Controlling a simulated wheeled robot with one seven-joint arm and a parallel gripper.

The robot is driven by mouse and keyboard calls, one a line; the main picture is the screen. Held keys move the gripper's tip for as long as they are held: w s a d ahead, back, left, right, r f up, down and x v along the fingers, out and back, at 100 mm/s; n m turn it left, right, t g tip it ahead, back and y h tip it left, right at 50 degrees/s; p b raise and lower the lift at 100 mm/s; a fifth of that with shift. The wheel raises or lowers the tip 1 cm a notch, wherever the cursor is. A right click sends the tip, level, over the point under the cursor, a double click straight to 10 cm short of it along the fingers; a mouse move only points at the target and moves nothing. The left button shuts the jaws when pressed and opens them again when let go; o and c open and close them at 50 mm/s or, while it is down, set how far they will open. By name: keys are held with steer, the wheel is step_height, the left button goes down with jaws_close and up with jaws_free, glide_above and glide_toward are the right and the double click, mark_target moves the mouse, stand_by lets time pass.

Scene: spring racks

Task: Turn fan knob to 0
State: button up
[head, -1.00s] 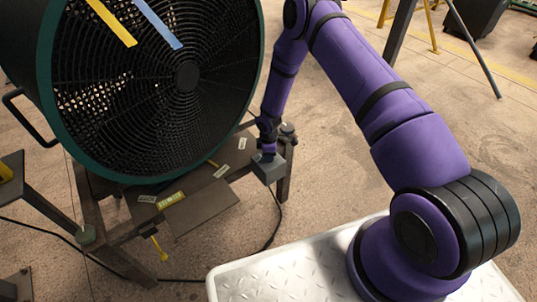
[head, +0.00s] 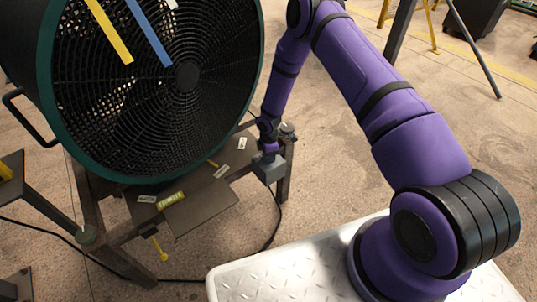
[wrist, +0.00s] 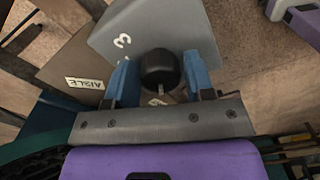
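The fan knob (wrist: 160,68) is round and black, on a grey control box (wrist: 105,35). A pale mark shows just below it. The box carries a white "3" to the knob's upper left and a partly hidden figure below it. In the head view, my gripper (head: 268,153) is at the top of the grey box (head: 269,171), hiding the knob. The large fan (head: 258,60) has a green rim, black grille and fluttering ribbons.
The fan stands on a dark metal frame (head: 205,210) with several labels. A black cable (head: 277,222) runs down from the box to the floor. A yellow-handled part (head: 155,240) hangs from the frame. Open floor lies to the right.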

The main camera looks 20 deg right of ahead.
steer(key=shift+o, duration=1)
step_height(320, 180, up, 11)
steer(key=shift+f, duration=0.1)
steer(key=s+d+r+m+t+h, duration=0.1)
steer(key=s+d+r+m, duration=0.15)
steer(key=r, duration=0.95)
steer(key=s+d+r+m+t, duration=0.1)
steer(key=s+r+m, duration=0.2)
steer(key=r, duration=0.9)
steer(key=s+d+r+m+h, duration=0.1)
steer(key=s+d+r+m, duration=0.15)
steer(key=r, duration=0.95)
steer(key=s+d+r+m+t, duration=0.15)
steer(key=s+r+m, duration=0.35)
steer(key=s+r, duration=0.9)
steer(key=s+r+m+t+y, duration=0.1)
steer(key=s+m, duration=0.3)
steer(key=s, duration=1.1)
steer(key=shift+s+a+r+t+y, duration=0.2)
steer(key=shift+s+a+t+y, duration=0.15)
steer(key=shift+y, duration=0.15)
